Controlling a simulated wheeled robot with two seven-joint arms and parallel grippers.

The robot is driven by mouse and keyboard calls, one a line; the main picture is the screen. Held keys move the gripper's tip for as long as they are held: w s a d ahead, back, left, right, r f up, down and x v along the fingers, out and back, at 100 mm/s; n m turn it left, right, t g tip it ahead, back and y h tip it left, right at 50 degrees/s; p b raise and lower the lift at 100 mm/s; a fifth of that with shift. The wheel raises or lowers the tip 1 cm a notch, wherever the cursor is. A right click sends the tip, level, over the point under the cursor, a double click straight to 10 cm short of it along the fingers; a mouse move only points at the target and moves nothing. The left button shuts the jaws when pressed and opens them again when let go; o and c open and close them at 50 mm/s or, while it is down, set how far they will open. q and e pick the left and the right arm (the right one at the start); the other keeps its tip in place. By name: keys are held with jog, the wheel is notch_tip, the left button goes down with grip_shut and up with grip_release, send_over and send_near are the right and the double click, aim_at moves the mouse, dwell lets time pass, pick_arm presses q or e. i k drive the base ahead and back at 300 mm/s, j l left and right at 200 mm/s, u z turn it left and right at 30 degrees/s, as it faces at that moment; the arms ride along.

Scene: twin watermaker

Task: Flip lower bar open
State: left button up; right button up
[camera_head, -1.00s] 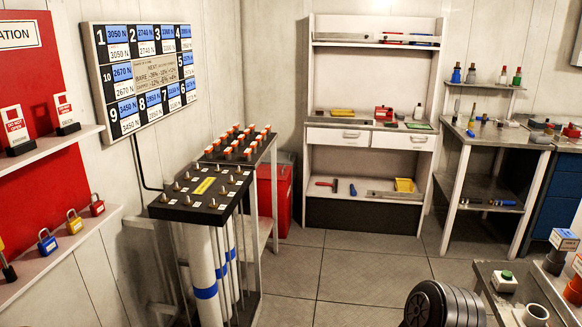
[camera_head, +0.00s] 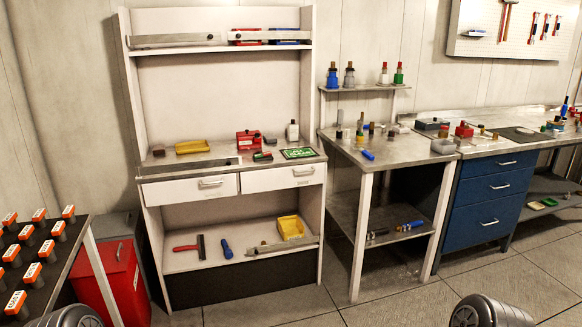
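A white shelf unit (camera_head: 222,95) stands against the back wall and carries thin grey metal bars at several levels. An upper bar (camera_head: 172,41) runs along the left front of the top shelf. A middle bar (camera_head: 188,166) runs along the left front of the counter, above the left drawer. The lowest bar (camera_head: 283,246) lies along the right front of the bottom shelf, in front of a yellow bin (camera_head: 291,226). I cannot tell how the bars are hinged. Neither gripper shows; only dark ribbed parts, likely of my arms, show at the bottom edge.
A red bin (camera_head: 112,278) and a rack with orange-capped posts (camera_head: 38,250) stand at the left. A metal side table (camera_head: 388,152) and a blue drawer cabinet (camera_head: 494,192) stand at the right. The tiled floor (camera_head: 265,308) before the shelf unit is clear.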

aim_at(256, 250)
jog(key=i+l, duration=0.15)
jog(key=i, duration=0.6)
jog(key=i+l, duration=0.25)
jog(key=i, duration=0.2)
jog(key=i+l, duration=0.25)
jog(key=i, duration=0.2)
jog(key=i+l+z, duration=0.1)
jog(key=i+l, duration=0.15)
jog(key=i, duration=0.25)
jog(key=i+l, duration=0.2)
jog(key=i, duration=0.25)
jog(key=i+l, duration=0.25)
jog(key=i, duration=0.2)
jog(key=z, duration=0.05)
